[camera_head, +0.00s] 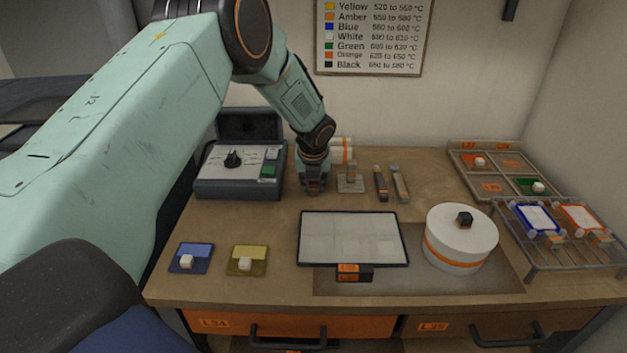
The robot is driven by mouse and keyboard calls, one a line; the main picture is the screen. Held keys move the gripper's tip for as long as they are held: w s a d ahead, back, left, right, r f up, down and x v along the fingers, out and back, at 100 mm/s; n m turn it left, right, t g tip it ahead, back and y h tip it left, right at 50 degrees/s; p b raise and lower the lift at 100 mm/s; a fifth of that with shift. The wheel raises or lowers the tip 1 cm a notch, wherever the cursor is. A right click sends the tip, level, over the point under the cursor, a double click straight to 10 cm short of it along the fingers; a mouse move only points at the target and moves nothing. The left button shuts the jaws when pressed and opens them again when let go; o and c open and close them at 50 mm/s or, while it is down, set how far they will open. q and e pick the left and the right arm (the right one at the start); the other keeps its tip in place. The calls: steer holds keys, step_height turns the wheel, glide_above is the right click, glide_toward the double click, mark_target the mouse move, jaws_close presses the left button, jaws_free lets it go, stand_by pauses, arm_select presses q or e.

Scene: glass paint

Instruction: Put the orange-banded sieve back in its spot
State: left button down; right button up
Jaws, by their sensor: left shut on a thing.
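My left gripper (313,188) points down at the back of the bench, just right of the grey control box. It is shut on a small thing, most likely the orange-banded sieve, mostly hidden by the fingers. I cannot tell whether that thing touches the bench. Just to the right, a small grey stand (351,185) has a short upright piece on it. My right gripper is not in view.
Two slim tools (380,184) lie right of the stand. A dark-framed pale panel (353,240) lies in the middle, a white orange-banded drum (462,240) to its right. A wire rack (575,258) and sectioned tray (512,148) stand at right. The grey control box (225,187) is close on the left.

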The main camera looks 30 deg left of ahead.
arm_select(q)
steer(key=shift+f, duration=0.3)
stand_by(0.8)
steer(key=c, duration=1.1)
jaws_free()
steer(key=shift+o, duration=0.2)
steer(key=v, duration=1.2)
